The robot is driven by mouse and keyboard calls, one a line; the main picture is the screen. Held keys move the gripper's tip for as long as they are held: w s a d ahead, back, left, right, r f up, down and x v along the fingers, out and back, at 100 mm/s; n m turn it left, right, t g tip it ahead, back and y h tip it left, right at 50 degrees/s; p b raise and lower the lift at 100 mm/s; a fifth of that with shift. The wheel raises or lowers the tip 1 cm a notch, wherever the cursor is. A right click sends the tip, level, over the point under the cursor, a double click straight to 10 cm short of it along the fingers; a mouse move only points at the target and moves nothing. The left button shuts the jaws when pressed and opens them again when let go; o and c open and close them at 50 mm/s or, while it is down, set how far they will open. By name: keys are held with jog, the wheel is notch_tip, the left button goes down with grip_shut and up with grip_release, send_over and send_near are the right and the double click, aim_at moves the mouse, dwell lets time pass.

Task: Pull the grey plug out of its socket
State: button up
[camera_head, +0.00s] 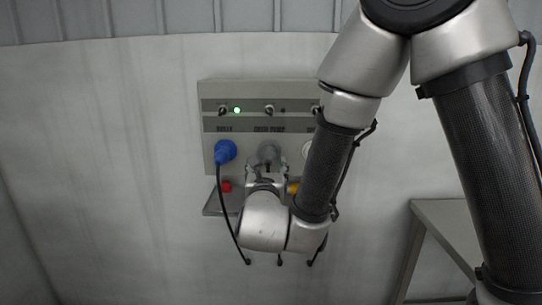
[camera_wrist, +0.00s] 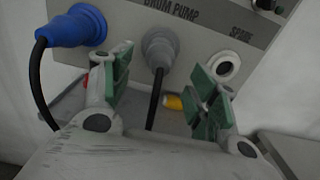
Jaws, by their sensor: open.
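The grey plug (camera_wrist: 158,46) sits in its socket under the "DRUM PUMP" label, with a black cable hanging down from it. In the head view the grey plug (camera_head: 268,152) shows in the middle of the panel, just above my gripper (camera_head: 266,172). In the wrist view my gripper (camera_wrist: 164,88) is open, with green-padded fingers to the left and right of the plug and its cable. The fingers appear apart from the plug, and nothing is held.
A blue plug (camera_wrist: 78,27) with a black cable sits left of the grey one. An empty "SPARE" socket (camera_wrist: 225,67) is to the right. A shelf (camera_head: 214,204) below bears a red item (camera_head: 226,187) and a yellow item (camera_head: 293,188). A grey table (camera_head: 440,225) stands at right.

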aim_at(268, 163)
jog(key=shift+w, duration=0.1)
jog(key=shift+w+d, duration=0.15)
jog(key=shift+w, duration=4.25)
jog(key=shift+c, duration=0.4)
grip_shut()
jog(key=shift+s, duration=3)
